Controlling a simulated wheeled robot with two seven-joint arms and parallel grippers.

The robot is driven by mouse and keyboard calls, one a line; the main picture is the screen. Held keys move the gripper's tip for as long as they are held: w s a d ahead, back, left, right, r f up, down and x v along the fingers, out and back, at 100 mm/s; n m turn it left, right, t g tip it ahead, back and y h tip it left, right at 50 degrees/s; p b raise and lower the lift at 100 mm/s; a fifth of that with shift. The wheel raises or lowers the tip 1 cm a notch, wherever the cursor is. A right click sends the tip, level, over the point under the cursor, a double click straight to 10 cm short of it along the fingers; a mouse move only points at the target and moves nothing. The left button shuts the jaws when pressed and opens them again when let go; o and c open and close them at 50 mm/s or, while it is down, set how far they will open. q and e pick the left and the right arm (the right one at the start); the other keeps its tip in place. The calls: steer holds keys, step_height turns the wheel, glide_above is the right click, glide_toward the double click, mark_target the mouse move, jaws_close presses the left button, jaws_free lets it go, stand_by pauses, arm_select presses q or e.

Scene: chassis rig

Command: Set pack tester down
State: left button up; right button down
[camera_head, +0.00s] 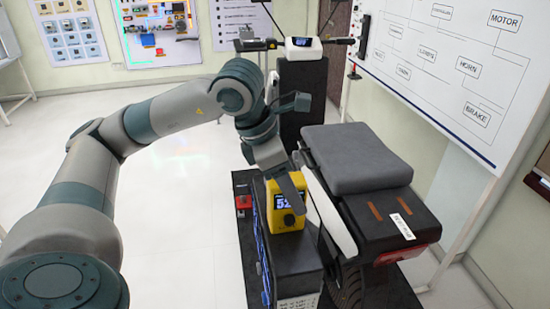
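The yellow pack tester (287,218) with a lit dark display stands upright at the top of a black battery pack (295,268). I cannot tell whether its underside touches the pack. My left gripper (290,192) reaches down to the tester from above. My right gripper is out of view.
A grey seat (357,160) and black tail with a red lamp stand close to the right of the pack. A red switch box (243,203) sits to the left. Behind is a black column with a white device (303,48). A wiring whiteboard (460,60) stands at the right. The left floor is clear.

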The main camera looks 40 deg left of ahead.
arm_select(q)
steer(key=b+v, duration=0.2)
steer(key=v, duration=0.8)
steer(key=shift+r, duration=0.1)
steer(key=shift+s, duration=0.15)
stand_by(0.5)
